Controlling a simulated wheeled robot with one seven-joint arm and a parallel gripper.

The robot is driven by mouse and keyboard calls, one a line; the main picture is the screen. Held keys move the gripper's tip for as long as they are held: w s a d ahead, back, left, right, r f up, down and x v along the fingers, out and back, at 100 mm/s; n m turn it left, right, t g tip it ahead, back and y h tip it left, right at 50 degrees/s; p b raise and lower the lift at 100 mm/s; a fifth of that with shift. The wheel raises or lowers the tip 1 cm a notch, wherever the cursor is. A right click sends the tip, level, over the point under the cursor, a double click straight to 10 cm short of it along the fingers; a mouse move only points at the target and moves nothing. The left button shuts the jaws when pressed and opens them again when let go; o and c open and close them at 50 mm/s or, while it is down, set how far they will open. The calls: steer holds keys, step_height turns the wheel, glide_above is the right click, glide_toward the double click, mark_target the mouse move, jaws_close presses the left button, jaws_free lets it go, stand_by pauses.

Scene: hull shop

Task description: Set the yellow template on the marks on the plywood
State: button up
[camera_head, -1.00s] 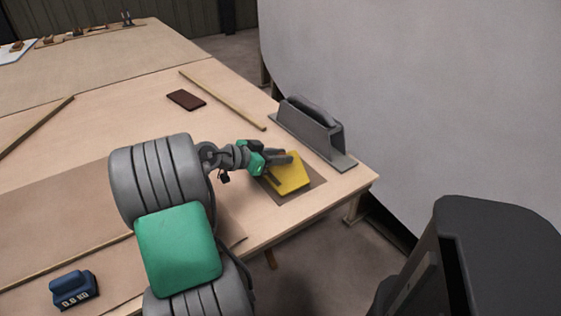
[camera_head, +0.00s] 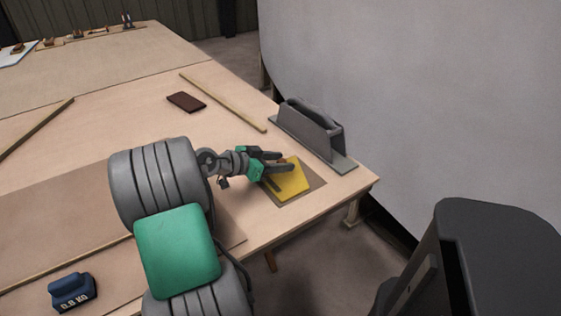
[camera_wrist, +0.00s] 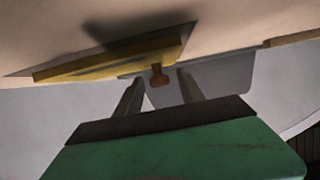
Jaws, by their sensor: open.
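The yellow template (camera_head: 292,184) lies on a darker brown plywood piece (camera_head: 313,185) near the table's right corner. Brown margin shows around part of it; I cannot make out the marks. In the wrist view the template (camera_wrist: 110,66) appears edge-on, with a small orange-brown knob (camera_wrist: 158,76) beside it. My gripper (camera_head: 289,162) is over the template's far-left part, fingers spread. In the wrist view my gripper (camera_wrist: 158,86) is open, with the knob showing between its fingertips and gaps on both sides.
A grey metal stand (camera_head: 311,135) with a rounded top stands just beyond the template, close to my fingers. A wooden strip (camera_head: 222,100) and a dark brown block (camera_head: 186,101) lie farther back. A blue weight (camera_head: 72,291) sits front left. A large grey hull (camera_head: 430,100) rises at right.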

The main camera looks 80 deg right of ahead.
steer(key=p+v, duration=0.1)
steer(key=v, duration=1)
steer(key=shift+w+a+r, duration=0.15)
steer(key=shift+w+a, duration=0.05)
steer(key=shift+w, duration=0.1)
